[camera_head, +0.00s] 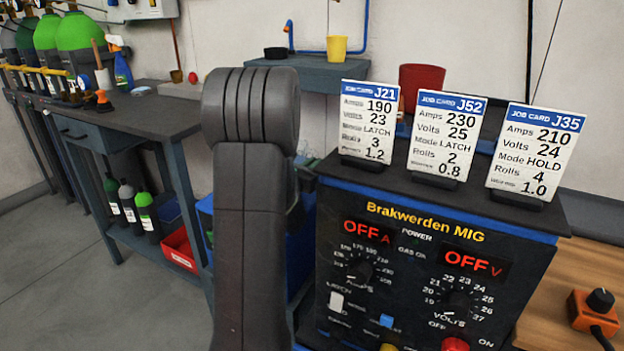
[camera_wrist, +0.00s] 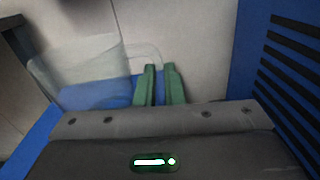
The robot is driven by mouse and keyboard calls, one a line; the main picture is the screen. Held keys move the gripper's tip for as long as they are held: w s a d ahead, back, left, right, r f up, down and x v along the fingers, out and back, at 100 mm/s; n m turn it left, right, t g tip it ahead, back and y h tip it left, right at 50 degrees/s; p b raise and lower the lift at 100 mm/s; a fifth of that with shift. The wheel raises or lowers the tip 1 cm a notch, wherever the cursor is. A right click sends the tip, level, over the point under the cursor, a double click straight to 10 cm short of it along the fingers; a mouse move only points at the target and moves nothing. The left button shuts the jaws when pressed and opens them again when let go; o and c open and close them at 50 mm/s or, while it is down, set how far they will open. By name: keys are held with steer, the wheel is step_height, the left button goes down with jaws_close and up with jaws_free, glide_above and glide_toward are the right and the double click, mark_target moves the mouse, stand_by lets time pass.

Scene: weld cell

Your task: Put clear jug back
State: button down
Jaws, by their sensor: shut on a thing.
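The clear jug (camera_wrist: 80,75) shows at the left in the wrist view, see-through and faint, with its handle towards the right. My gripper (camera_wrist: 160,69), with green fingers, is shut on the jug's handle. The jug's lower part overlaps something blue behind it. I cannot tell whether the jug touches anything there. In the head view my arm hides part of the scene, and neither the jug nor my gripper shows.
The welder (camera_head: 430,268) carries several job cards, including J52 (camera_head: 447,137). A wall shelf (camera_head: 310,73) holds a yellow cup (camera_head: 337,46) and a black dish (camera_head: 276,53). A dark bench (camera_head: 130,112) stands left. A blue slotted panel (camera_wrist: 285,65) borders the wrist view's right.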

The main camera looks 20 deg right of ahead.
steer(key=shift+f+b, duration=0.45)
steer(key=shift+f, duration=1.1)
steer(key=shift+f, duration=0.15)
steer(key=c, duration=1.5)
jaws_free()
steer(key=shift+c, duration=0.2)
steer(key=shift+a+r, duration=0.1)
steer(key=shift+r, duration=0.15)
steer(key=p+v, duration=0.1)
steer(key=v, duration=1.1)
steer(key=shift+p, duration=0.4)
